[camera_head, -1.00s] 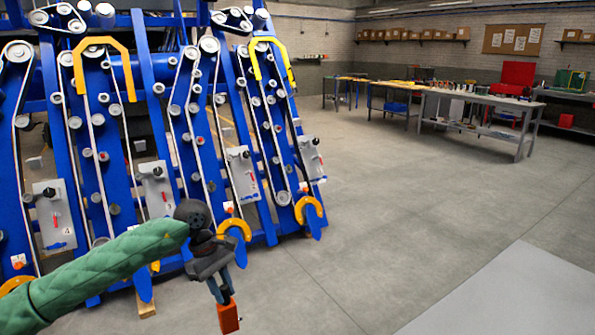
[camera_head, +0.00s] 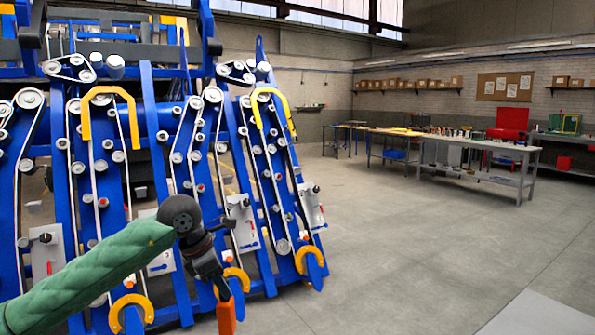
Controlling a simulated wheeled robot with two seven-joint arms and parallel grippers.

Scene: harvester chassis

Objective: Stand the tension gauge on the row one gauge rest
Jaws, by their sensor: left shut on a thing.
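My left gripper (camera_head: 220,288) is shut on an orange block-like thing (camera_head: 227,318), which I take to be the tension gauge. It hangs below the gripper, in front of the blue machine, and its lower end is near the picture's bottom edge. Grey plates with black knobs sit on the blue rows; the rightmost plate (camera_head: 311,210) is behind and to the right of the gripper. I cannot tell which part is the row one gauge rest. My green left arm hides the lower left rows. My right gripper is not in view.
The blue harvester chassis (camera_head: 148,190) with belts, rollers and yellow hoops fills the left side. A yellow hoop (camera_head: 309,258) stands out at the right row's foot. The concrete floor to the right is clear. Workbenches (camera_head: 480,147) stand far back.

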